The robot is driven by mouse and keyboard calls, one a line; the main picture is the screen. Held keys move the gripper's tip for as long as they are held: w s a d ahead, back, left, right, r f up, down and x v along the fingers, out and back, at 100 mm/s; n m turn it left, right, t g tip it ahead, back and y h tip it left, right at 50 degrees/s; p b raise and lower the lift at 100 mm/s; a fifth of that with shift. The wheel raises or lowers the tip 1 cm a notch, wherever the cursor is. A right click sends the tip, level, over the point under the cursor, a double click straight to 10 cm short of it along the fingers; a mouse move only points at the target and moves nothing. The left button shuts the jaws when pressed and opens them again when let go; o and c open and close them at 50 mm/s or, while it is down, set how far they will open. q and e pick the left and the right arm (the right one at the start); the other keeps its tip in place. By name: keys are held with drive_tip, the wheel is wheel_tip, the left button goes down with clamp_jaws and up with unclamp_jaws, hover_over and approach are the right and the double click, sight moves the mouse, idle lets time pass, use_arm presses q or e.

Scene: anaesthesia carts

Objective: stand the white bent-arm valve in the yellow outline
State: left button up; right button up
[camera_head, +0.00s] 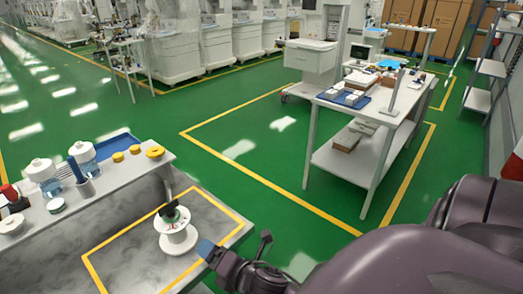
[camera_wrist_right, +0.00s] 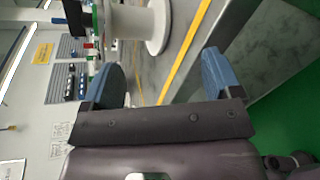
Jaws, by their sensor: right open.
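A white spool-shaped piece (camera_head: 176,240), with a dark and green part on top, stands upright inside the yellow outline (camera_head: 140,222) on the grey table; I take it to be the valve, though its bent arm is not clear. It also shows at the top of the right wrist view (camera_wrist_right: 130,22), cut off by the picture edge. My right gripper (camera_head: 236,246) is just right of it, near the table's edge. In the wrist view its blue fingertips (camera_wrist_right: 165,78) are wide apart with nothing between them. My left gripper is not in view.
A raised shelf along the table's left holds white-topped jars (camera_head: 82,152), yellow caps (camera_head: 155,152) and a blue tray (camera_head: 112,146). A white side table (camera_head: 350,165) stands beyond on the green floor. The table inside the outline looks clear around the white piece.

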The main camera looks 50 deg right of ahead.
drive_tip(key=s+d+f+m+g, duration=0.3)
drive_tip(key=s+f+m, duration=0.8)
drive_tip(key=m, duration=1.1)
drive_tip(key=shift+s+d+f, duration=0.2)
drive_tip(key=shift+d+f, duration=0.1)
drive_tip(key=shift+f, duration=0.3)
